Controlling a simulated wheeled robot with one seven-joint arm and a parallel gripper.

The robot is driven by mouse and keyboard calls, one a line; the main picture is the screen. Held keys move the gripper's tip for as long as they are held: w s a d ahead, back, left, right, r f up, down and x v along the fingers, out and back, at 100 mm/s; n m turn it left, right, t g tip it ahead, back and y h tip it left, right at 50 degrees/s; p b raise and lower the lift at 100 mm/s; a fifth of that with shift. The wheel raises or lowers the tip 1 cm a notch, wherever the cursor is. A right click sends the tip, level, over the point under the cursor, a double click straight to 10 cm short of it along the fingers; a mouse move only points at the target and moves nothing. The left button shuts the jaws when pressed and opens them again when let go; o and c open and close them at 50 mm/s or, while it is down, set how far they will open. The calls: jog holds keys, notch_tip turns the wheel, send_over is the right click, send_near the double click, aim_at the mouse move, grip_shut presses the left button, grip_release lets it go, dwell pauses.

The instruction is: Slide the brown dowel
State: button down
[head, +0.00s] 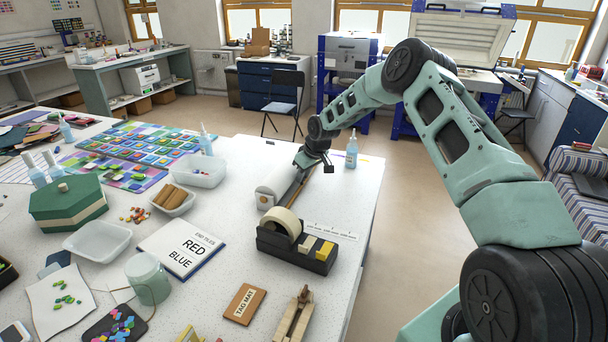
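The brown dowel (296,190) appears as a thin brown stick on the white table, lying lengthwise along the right side of a white roll-like object (272,190). Its near end is close to the tape dispenser and its far end runs up to my gripper. My gripper (312,168) is low over the table at the far end of the dowel, pointing down. The fingers are small and dark here, and I cannot tell whether they are open or shut or whether they touch the dowel.
A black tape dispenser (295,256) stands just in front of the dowel. A white ruler-like strip (331,232) lies to its right. A dropper bottle (351,150) stands beyond my gripper near the table edge. Bare table (352,196) lies to the right.

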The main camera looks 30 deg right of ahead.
jog(key=s+d, duration=0.3)
jog(key=s, duration=0.1)
jog(key=s+d, duration=0.3)
jog(key=s, duration=0.1)
jog(key=s+d, duration=0.3)
jog(key=s, duration=0.1)
jog(key=shift+d, duration=0.15)
jog(key=shift+w, duration=0.1)
jog(key=c, duration=1.5)
grip_release()
jog(key=shift+r, duration=0.1)
jog(key=b+v, duration=0.2)
jog(key=v, duration=1.5)
jog(key=shift+s+b, duration=0.2)
jog(key=shift+b, duration=0.15)
jog(key=shift+r, duration=0.1)
